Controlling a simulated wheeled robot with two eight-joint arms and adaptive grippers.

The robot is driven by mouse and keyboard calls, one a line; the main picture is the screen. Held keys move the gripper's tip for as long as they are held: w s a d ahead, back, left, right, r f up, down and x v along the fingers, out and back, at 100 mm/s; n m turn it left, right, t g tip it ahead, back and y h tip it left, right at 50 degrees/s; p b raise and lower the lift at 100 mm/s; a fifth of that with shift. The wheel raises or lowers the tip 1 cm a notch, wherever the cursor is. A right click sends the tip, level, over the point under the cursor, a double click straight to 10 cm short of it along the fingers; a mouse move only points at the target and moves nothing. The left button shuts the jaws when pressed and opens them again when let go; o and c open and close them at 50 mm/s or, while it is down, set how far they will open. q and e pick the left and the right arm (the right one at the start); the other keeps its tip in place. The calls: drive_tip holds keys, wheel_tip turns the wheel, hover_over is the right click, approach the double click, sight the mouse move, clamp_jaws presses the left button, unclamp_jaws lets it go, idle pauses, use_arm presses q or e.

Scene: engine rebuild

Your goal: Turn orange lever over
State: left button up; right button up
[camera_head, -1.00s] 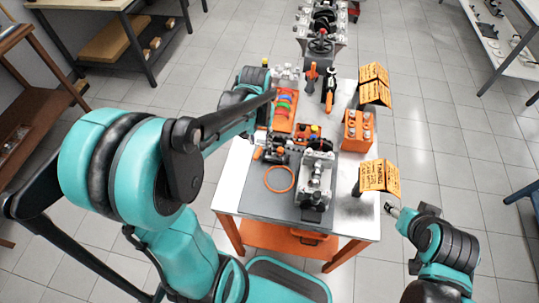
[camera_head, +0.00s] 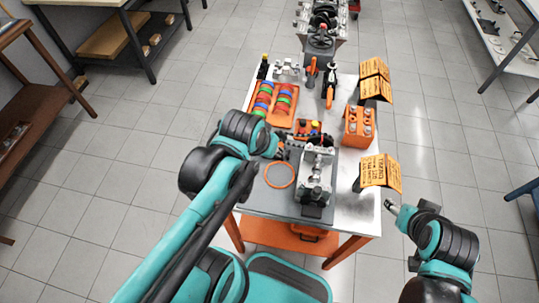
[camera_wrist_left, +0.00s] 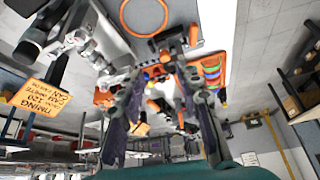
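My left gripper (camera_head: 278,146) reaches over the left side of the table, at the small black fixture beside the engine block (camera_head: 317,170). In the left wrist view its two fingers (camera_wrist_left: 160,85) stand apart, with a gap between them. A small orange piece that looks like the lever (camera_wrist_left: 166,58) shows between and beyond the fingertips; I cannot tell whether a finger touches it. In the head view my gripper hides most of that fixture. My right gripper (camera_head: 392,207) hangs off the table's right edge, small and away from the fixture; its fingers are not clear.
An orange ring (camera_head: 280,175) lies flat on the grey mat. Behind are an orange tray (camera_head: 280,122) of coloured rings, a small orange parts box (camera_head: 313,130) and upright tools (camera_head: 329,85). An orange rack (camera_head: 358,127) and yellow signs (camera_head: 380,173) line the right side.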

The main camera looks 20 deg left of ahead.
use_arm(q)
drive_tip(key=shift+s+d+m+t, duration=0.15)
drive_tip(key=shift+s+d+t, duration=0.2)
drive_tip(key=shift+s, duration=0.2)
drive_tip(key=shift+s+d+m+t, duration=0.15)
drive_tip(key=shift+s+d+t, duration=0.2)
drive_tip(key=shift+s, duration=0.15)
drive_tip(key=shift+o, duration=0.4)
